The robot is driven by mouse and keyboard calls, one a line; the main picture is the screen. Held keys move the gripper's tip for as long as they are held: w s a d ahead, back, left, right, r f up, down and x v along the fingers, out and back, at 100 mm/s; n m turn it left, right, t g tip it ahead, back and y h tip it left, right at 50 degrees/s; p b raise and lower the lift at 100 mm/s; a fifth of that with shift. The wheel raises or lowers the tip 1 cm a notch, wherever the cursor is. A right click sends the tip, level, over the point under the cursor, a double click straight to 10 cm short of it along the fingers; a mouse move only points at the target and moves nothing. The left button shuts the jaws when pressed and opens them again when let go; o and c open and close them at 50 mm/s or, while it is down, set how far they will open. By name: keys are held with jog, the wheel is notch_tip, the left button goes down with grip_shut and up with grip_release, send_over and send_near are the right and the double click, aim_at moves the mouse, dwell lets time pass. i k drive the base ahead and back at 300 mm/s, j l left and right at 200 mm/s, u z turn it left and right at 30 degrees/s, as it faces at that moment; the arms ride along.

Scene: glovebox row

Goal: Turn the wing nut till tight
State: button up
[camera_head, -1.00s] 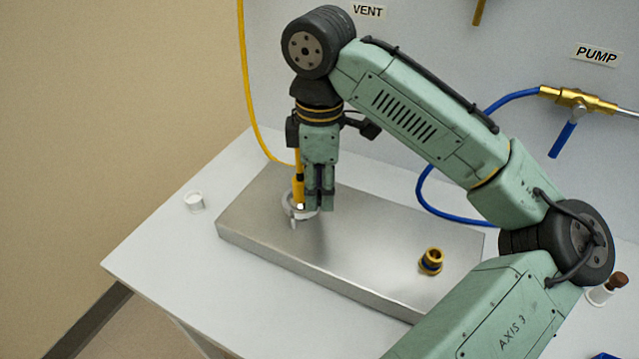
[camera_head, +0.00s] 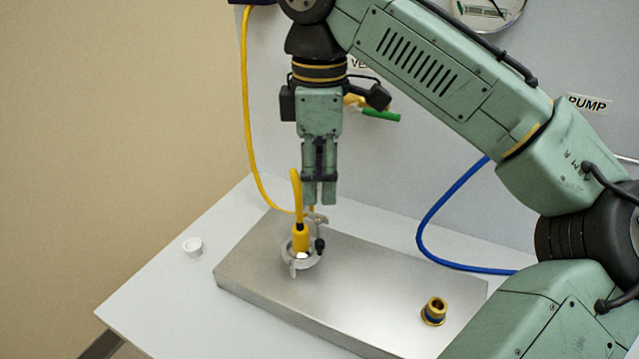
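A metal ring clamp (camera_head: 291,262) sits around a fitting at the left part of the steel block. A yellow hose end (camera_head: 300,236) rises out of the clamp. My gripper (camera_head: 319,200) points straight down above and slightly behind the clamp, apart from the dark fastener. Its fingers are close together and I see nothing between them; the exact gap is too small to tell.
The steel block (camera_head: 370,290) lies on a white table (camera_head: 160,265). A blue hose (camera_head: 440,215) hangs by the back panel. The block's middle is clear.

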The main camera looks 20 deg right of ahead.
aim_at(318, 218)
jog(key=k+j, duration=0.2)
jog(key=k, duration=0.3)
jog(key=k+j, duration=0.15)
jog(key=k, duration=0.3)
